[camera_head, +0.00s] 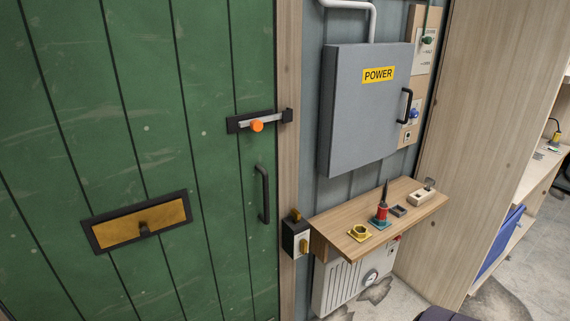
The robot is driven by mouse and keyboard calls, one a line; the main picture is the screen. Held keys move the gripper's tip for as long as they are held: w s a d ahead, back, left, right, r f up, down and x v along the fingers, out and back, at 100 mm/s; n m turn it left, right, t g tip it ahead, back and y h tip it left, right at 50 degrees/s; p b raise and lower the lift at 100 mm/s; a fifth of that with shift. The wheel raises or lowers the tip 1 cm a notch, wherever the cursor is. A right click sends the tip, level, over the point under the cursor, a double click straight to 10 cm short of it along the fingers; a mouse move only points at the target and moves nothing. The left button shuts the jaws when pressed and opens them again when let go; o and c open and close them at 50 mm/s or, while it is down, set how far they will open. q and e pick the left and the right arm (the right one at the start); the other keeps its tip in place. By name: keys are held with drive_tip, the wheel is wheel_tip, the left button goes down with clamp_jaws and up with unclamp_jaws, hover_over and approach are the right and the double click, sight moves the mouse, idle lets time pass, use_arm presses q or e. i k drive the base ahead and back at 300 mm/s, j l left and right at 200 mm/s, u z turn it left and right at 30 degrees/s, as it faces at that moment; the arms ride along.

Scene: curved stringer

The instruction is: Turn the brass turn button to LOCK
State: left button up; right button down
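I cannot tell for sure which part is the brass turn button, and no LOCK mark is readable. A small black-and-white box (290,237) on the post beside the green door carries a brass-yellow piece on its front (304,246) and another on top (296,214). A brass-coloured plate (160,217) in a dark frame sits low on the green door (120,110), with a small dark knob at its lower edge. Neither of my grippers is in view.
The door has a slide bolt with an orange knob (256,126) and a black handle (263,194). A grey POWER cabinet (345,110) hangs above a wooden shelf (335,226) that juts out and holds several small items. A wooden partition (480,130) stands at right.

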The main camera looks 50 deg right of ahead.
sight(304, 243)
drive_tip(key=z, duration=1.6)
drive_tip(key=i+l+u, duration=0.15)
drive_tip(key=u, duration=0.3)
drive_tip(key=i+l+u, duration=0.1)
drive_tip(key=l+u, duration=0.3)
